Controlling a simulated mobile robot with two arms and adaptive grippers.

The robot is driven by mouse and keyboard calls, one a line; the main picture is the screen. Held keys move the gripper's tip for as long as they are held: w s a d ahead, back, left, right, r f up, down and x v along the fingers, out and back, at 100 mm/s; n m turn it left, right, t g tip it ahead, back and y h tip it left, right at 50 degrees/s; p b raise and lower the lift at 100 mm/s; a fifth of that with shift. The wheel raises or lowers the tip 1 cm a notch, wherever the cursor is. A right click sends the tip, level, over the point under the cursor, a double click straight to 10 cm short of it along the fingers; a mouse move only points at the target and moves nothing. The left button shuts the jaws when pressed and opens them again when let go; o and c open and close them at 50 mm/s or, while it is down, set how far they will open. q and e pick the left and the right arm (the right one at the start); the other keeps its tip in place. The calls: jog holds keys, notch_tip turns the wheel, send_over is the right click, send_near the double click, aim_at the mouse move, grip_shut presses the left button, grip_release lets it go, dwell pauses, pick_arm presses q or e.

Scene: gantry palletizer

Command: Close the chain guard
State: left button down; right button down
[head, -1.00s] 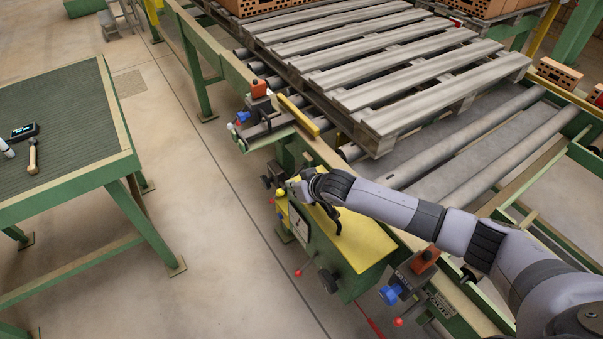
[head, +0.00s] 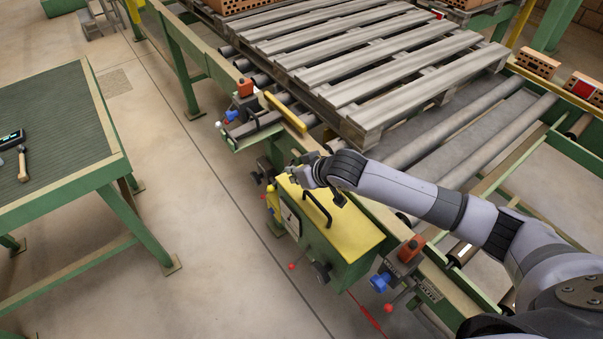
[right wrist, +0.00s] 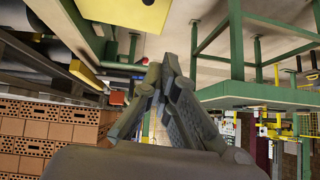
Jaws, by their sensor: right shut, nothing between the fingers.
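The chain guard appears to be the yellow lid (head: 352,232) with a black bar handle (head: 318,208), lying flat on a green box (head: 345,268) at the side of the conveyor. My right gripper (head: 298,174) is at the far end of this lid, beyond the handle and apart from it. Its fingers are together and empty. The right wrist view shows the fingertips (right wrist: 158,72) meeting, with a yellow panel (right wrist: 120,15) above them. The gripper and wrist hide the lid's far corner. My left gripper is not in view.
A wooden pallet (head: 370,65) sits on the conveyor rollers (head: 440,130) behind. Control stations with red and blue parts stand on the rail before (head: 405,250) and beyond (head: 245,90) the box. A green workbench (head: 50,130) stands left, with open floor between.

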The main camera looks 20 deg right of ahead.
jog(key=s+d+n+g+b, duration=0.1)
jog(key=n, duration=0.1)
jog(key=s+d+r+n+g+b, duration=0.1)
jog(key=s+d+n+b, duration=0.1)
jog(key=shift+d+r, duration=0.1)
jog(key=shift+d, duration=0.15)
jog(key=s+d+n+g+b, duration=0.2)
jog(key=n+g+b, duration=0.1)
jog(key=n, duration=0.2)
jog(key=n+g+b, duration=0.2)
jog(key=n+g, duration=0.2)
jog(key=n, duration=0.5)
send_near(324, 234)
jog(key=p+x, duration=0.1)
jog(key=x, duration=0.2)
jog(key=a+p+x, duration=0.1)
jog(key=x, duration=0.2)
jog(key=shift+s+p, duration=0.2)
jog(key=shift+p, duration=0.15)
jog(key=shift+a+f, duration=0.1)
jog(key=shift+f, duration=0.2)
